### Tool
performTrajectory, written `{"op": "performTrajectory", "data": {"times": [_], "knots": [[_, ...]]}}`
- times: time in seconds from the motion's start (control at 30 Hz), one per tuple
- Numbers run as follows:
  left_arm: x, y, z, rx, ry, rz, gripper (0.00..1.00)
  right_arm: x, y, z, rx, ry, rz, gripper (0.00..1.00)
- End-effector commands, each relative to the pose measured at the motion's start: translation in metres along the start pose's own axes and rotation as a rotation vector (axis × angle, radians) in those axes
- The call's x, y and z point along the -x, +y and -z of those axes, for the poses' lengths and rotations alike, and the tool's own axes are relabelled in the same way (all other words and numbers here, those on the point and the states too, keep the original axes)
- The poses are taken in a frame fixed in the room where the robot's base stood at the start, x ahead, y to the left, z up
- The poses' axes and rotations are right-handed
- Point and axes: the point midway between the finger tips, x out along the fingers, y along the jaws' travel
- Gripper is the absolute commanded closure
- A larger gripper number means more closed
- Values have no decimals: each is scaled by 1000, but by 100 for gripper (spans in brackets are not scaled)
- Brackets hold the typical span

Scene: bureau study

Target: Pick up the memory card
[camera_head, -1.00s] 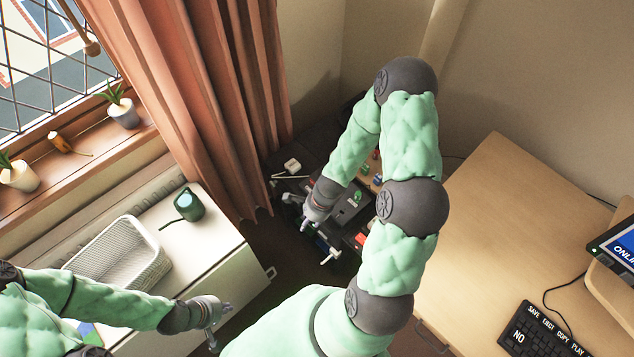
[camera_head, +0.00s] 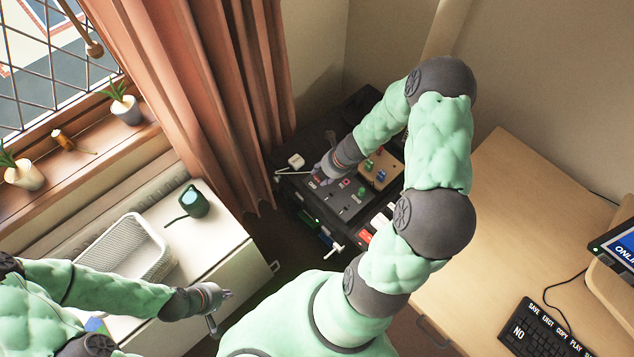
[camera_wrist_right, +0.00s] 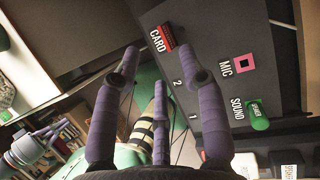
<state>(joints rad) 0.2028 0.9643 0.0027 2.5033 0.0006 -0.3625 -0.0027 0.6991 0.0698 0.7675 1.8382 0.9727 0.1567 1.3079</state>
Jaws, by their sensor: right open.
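The memory card looks to be the small red piece (camera_wrist_right: 167,38) in the right wrist view. It sits at the word CARD on a dark console panel (camera_wrist_right: 217,60). My right gripper (camera_wrist_right: 158,65) is open and empty, its fingers spread below and to either side of the card. I cannot tell the exact gap to it. In the head view my right gripper (camera_head: 320,171) is over the left part of the console (camera_head: 338,208), and its fingers partly hide the card's place. My left gripper (camera_head: 220,312) is open and empty beside the white cabinet.
The console carries a green SOUND knob (camera_wrist_right: 259,114) and a pink MIC square (camera_wrist_right: 242,63). A wooden desk with a keyboard (camera_head: 540,335) is at right.

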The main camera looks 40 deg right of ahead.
Motion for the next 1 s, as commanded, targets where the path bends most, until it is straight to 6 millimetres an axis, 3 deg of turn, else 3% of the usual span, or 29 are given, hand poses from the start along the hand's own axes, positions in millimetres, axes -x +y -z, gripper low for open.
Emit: {"op": "performTrajectory", "data": {"times": [0.17,0.5,0.73,0.93,1.0], "knots": [[-5,-2,1,0,1,0,100,-9,-2,-1,1,0,0,58],[-26,-9,1,0,1,0,100,-53,-6,-2,1,1,-1,58],[-25,-9,1,0,1,0,100,-52,-6,-3,1,0,0,58],[-25,-9,1,0,1,0,100,-52,-6,-3,1,0,0,96],[-25,-9,1,0,1,0,100,-52,-6,-3,1,0,0,100]]}}
